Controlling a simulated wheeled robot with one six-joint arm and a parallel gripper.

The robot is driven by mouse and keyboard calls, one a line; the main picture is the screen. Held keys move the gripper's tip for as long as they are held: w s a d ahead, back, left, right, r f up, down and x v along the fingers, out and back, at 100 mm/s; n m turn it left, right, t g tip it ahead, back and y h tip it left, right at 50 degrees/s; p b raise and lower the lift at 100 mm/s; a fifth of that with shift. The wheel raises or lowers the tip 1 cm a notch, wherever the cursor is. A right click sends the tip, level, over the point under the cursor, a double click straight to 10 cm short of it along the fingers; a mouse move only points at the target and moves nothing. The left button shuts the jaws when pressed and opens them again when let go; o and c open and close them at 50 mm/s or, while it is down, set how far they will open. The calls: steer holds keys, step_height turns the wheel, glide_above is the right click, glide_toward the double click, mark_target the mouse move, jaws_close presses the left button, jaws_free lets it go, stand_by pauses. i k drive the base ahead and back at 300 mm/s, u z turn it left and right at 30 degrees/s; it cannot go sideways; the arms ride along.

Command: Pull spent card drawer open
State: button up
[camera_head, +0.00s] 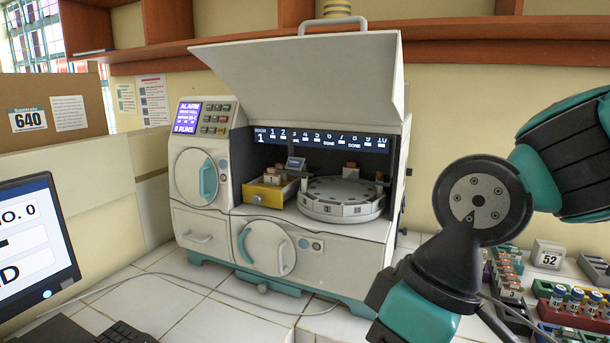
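A white benchtop machine (350,253) stands on the tiled bench with its large lid raised. At its lower left front is a flat drawer front (187,222) with a pale bar handle (198,238); it looks flush with the body, so shut. I see no readable label on it, so I cannot tell for sure that it is the spent card drawer. To its right is a round door (266,247) with a teal handle. Only links of my arm show, at the right; my gripper is out of the picture, and nothing touches the drawer.
A monitor (35,245) stands at left, vial racks (570,318) at right. The tiles before the drawer are clear.

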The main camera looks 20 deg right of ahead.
mark_target(257, 193)
steer(key=k, duration=0.55)
steer(key=z, duration=0.65)
steer(key=i, duration=0.95)
steer(key=u, duration=0.7)
steer(key=i, duration=0.4)
steer(key=u, duration=0.45)
